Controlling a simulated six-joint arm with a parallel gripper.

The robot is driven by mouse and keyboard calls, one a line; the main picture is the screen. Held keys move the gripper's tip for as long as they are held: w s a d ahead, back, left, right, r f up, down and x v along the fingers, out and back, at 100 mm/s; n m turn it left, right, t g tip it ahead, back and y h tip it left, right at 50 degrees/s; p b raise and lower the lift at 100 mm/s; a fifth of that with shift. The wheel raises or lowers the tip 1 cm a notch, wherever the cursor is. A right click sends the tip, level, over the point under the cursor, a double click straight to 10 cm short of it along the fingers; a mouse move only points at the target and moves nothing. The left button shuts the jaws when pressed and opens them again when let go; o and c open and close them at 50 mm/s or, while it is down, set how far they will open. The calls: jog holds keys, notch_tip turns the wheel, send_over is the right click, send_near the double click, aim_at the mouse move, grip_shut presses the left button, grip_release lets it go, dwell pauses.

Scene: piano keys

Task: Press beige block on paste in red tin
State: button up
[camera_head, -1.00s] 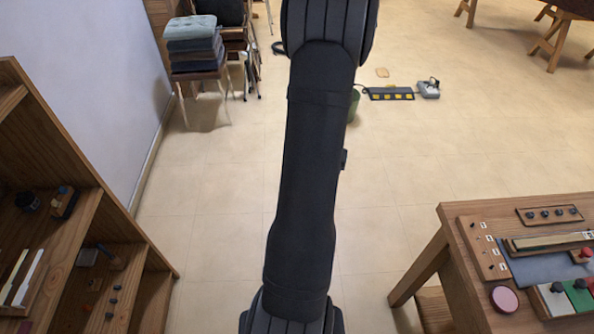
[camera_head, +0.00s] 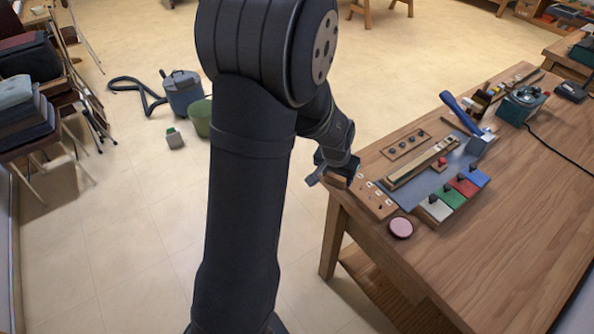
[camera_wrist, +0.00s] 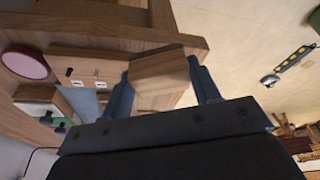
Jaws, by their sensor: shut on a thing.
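My gripper (camera_head: 333,172) is beyond the left edge of the workbench, just off the bench corner. It is shut on a beige wooden block (camera_head: 336,181). In the wrist view the block (camera_wrist: 160,73) sits between the two dark blue fingers. The red tin (camera_head: 401,228) is a small round tin on the bench near its front left edge, with pink paste filling its top. It lies to the right of my gripper and nearer the camera, apart from the block. The tin also shows at the upper left of the wrist view (camera_wrist: 27,66).
A wooden strip (camera_head: 374,200) with small pegs lies between my gripper and the tin. White, green, red and blue blocks (camera_head: 452,195) with dark knobs stand right of the tin. A blue-handled tool (camera_head: 460,113) stands farther back. The bench's right front is bare.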

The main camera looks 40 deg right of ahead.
aim_at(402, 226)
jog(key=s+d+r+m, duration=0.1)
jog(key=s+d+m, duration=0.1)
jog(key=s, duration=0.5)
jog(key=s+d+r+m+g, duration=0.1)
jog(key=s+d, duration=0.1)
jog(key=s, duration=0.4)
jog(key=s+d+r+m, duration=0.2)
jog(key=s+d, duration=0.1)
jog(key=s, duration=0.4)
jog(key=shift+a+f, duration=0.15)
jog(key=shift+f, duration=3.05)
jog(key=shift+f, duration=0.6)
notch_tip(402, 226, up, 7)
jog(key=shift+w, duration=0.15)
